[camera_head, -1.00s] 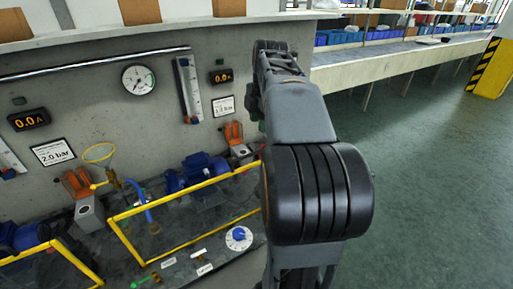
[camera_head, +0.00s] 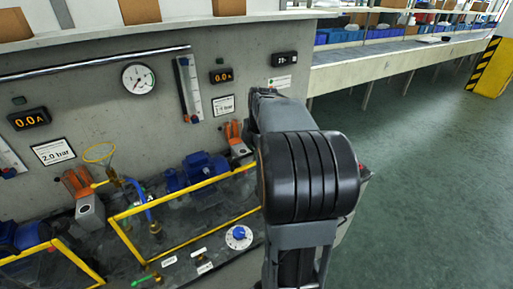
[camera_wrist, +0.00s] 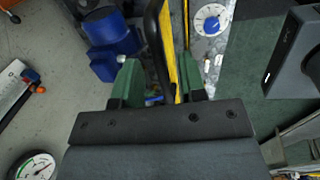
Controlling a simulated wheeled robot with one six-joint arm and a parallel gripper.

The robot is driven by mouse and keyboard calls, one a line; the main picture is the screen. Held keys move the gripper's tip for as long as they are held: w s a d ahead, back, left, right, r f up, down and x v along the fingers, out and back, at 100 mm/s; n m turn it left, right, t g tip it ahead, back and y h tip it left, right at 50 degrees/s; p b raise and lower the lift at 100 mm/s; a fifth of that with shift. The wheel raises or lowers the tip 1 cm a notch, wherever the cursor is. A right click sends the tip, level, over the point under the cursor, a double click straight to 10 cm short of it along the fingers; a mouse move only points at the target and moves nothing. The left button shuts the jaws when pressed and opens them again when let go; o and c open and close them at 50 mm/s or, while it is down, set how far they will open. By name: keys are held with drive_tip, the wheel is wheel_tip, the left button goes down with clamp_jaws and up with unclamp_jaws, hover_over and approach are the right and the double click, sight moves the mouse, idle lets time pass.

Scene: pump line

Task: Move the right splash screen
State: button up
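The right splash screen (camera_head: 150,203) is a clear panel in a yellow frame, standing at the front of the pump bench in the head view. Its right end is hidden behind my arm. In the wrist view its yellow frame bar (camera_wrist: 171,62) runs up between the green fingers of my gripper (camera_wrist: 160,72), beside a curved black bar that may be its handle. The fingers stand apart, with visible gaps to the bars. In the head view my gripper is hidden behind my arm.
Another yellow-framed screen (camera_head: 75,262) stands at the left. Blue pump motors (camera_head: 195,172) sit behind the screen, and a white dial with a blue knob (camera_head: 239,237) lies in front. A gauge (camera_head: 138,78) hangs on the wall. Open green floor (camera_head: 430,200) is at the right.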

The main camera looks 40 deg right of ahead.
sight(256, 200)
drive_tip(key=shift+c, duration=0.3)
clamp_jaws()
wheel_tip(256, 200, down, 26)
drive_tip(key=b, duration=1.9)
drive_tip(key=shift+f, duration=0.25)
drive_tip(key=shift+s, duration=0.1)
drive_tip(key=shift+c, duration=1)
unclamp_jaws()
drive_tip(key=shift+f, duration=0.15)
drive_tip(key=shift+o, duration=1.3)
